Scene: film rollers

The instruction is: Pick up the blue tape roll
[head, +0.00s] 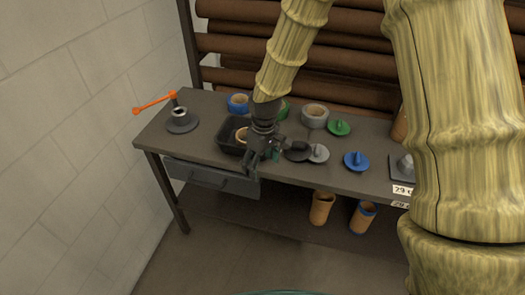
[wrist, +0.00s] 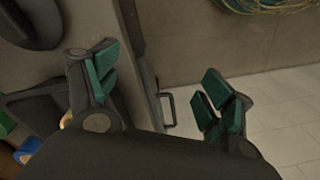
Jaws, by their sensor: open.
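The blue tape roll (head: 238,104) lies at the back left of the workbench, behind a black tray. Its tan inside shows, and the tray hides part of its near side. A blue piece (wrist: 28,148) at the lower left edge of the wrist view looks like this roll. My gripper (head: 262,158) is over the front of the bench, in front of the tray's right part and apart from the roll. In the wrist view my gripper (wrist: 160,95) has its green-padded fingers wide apart, with nothing between them.
The black tray (head: 228,147) holds a tan roll. A grey stand with an orange crank (head: 180,122) is at the left. A grey roll (head: 314,115), green lid (head: 339,128), grey lid (head: 318,153) and blue lid (head: 357,161) lie to the right. A drawer (head: 212,179) hangs below.

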